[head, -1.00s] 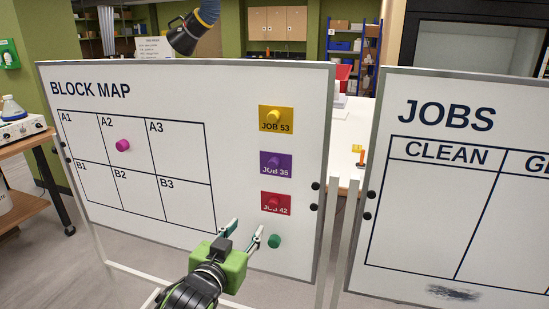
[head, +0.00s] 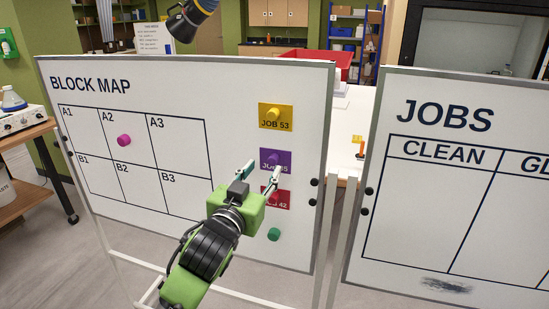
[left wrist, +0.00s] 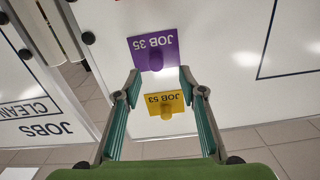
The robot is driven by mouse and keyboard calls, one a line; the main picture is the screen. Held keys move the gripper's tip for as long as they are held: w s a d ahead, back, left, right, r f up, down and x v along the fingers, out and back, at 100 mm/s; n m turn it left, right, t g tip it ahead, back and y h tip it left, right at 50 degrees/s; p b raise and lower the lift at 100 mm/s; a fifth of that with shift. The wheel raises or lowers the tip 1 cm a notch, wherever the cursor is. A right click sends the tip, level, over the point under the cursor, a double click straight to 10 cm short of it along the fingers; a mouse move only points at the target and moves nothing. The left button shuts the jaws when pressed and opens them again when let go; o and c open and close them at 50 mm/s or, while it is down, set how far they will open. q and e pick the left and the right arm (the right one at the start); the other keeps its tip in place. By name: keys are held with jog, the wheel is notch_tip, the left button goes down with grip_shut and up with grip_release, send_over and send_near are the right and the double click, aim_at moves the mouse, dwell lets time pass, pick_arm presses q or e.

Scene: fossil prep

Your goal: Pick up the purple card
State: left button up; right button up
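The purple card (head: 271,155), marked JOB 35, hangs on the left whiteboard between the yellow and red cards. A purple knob sticks out from it. In the left wrist view the purple card (left wrist: 141,45) appears upside down, just beyond the fingertips, its knob near the gap between them. My left gripper (head: 259,170) is open in front of the board, and its right finger overlaps the purple card's lower part in the head view. Its fingers (left wrist: 160,76) show apart with nothing held; contact with the card cannot be seen. My right gripper is not in view.
The yellow JOB 53 card (head: 286,124) is above the purple card, the red JOB 42 card (head: 284,201) below. A green magnet (head: 274,234) sits lower, and a pink magnet (head: 124,141) is in A2. The JOBS board (head: 440,220) stands to the right.

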aim_at(272, 162)
pick_arm(q)
jog(key=p+x, duration=0.1)
jog(key=x, duration=0.1)
jog(key=p+x, duration=0.1)
jog(key=shift+w+d, duration=0.25)
jog(key=shift+d, duration=0.2)
jog(key=shift+w+d+f+p, duration=0.1)
jog(key=shift+w+d+p, duration=0.1)
jog(key=shift+w+p, duration=0.35)
jog(key=shift+w, duration=0.1)
jog(key=c, duration=1)
